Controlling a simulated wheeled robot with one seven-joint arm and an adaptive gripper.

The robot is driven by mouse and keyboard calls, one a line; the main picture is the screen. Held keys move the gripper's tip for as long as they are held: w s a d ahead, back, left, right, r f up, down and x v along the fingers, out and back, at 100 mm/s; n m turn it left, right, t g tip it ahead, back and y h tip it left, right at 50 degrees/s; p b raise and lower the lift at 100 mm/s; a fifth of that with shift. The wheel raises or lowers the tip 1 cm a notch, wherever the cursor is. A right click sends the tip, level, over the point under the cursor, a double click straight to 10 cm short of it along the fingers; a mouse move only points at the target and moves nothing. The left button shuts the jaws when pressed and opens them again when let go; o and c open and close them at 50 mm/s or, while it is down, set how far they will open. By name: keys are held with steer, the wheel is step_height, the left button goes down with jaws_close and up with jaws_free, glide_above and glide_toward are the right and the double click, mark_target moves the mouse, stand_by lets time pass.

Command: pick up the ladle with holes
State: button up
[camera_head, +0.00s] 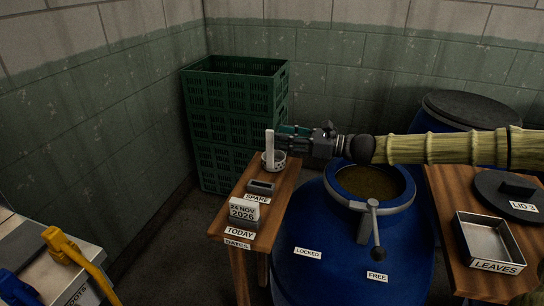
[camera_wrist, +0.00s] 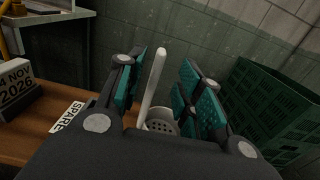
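The ladle with holes stands at the far end of the narrow wooden table, its pale handle (camera_head: 270,150) upright. In the wrist view the handle (camera_wrist: 153,85) rises between my fingers, and a pale round bowl with holes (camera_wrist: 163,123) shows low behind them. The bowl also shows in the head view (camera_head: 279,161). My gripper (camera_head: 284,137) reaches in from the right, level with the handle. Its two teal-padded fingers (camera_wrist: 166,85) are spread apart, with the handle nearer the left finger. I cannot tell whether that finger touches it. The bowl's lower part is hidden.
Stacked green crates (camera_head: 236,120) stand behind the narrow table (camera_head: 284,190). A date block (camera_head: 244,211) and a small grey block (camera_head: 261,187) sit on its near part. An open blue barrel (camera_head: 350,245) with a lever stands under my arm. A metal tray (camera_head: 487,240) lies at right.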

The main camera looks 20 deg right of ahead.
steer(key=x, duration=0.5)
steer(key=shift+s+f, duration=0.1)
steer(key=shift+f, duration=0.1)
jaws_close()
